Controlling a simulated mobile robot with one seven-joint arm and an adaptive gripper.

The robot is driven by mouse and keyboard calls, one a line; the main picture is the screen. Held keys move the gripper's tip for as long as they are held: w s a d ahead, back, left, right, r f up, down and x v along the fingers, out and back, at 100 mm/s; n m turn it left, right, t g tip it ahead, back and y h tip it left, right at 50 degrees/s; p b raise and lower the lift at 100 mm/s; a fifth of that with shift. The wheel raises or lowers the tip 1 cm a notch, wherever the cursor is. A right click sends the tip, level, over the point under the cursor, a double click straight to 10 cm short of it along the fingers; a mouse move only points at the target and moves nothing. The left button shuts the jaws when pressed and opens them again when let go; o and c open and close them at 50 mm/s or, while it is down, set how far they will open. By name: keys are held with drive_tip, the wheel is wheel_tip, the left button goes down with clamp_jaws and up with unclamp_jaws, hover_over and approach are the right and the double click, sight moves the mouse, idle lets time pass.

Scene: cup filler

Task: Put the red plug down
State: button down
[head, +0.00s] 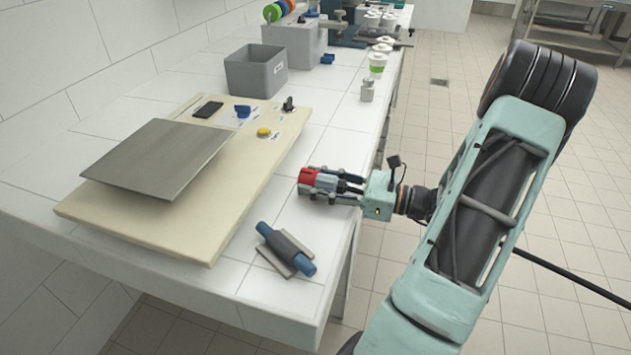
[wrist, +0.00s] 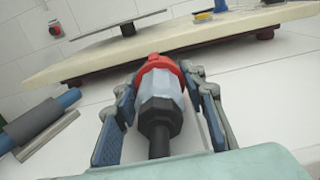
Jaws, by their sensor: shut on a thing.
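My gripper (head: 322,184) is shut on the red plug (head: 307,176), which has a red end, a grey body and a black rear part with a cable. In the wrist view the plug (wrist: 160,68) lies between the two fingers, its red end pointing away from my gripper (wrist: 160,95). The plug is over or on the white tiled counter (head: 270,200), to the right of the cream board. I cannot tell whether it touches the counter.
The cream board (head: 240,165) carries a grey metal plate (head: 160,155), a yellow button (head: 263,132) and a blue connector (head: 242,111). A blue and grey cylinder on a stand (head: 287,247) lies nearer. A grey bin (head: 256,71) and a cup (head: 377,65) stand farther back. Bare tiles surround the plug.

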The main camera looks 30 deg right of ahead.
drive_tip(key=c, duration=1.2)
unclamp_jaws()
drive_tip(key=shift+f, duration=0.1)
drive_tip(key=shift+c, duration=0.2)
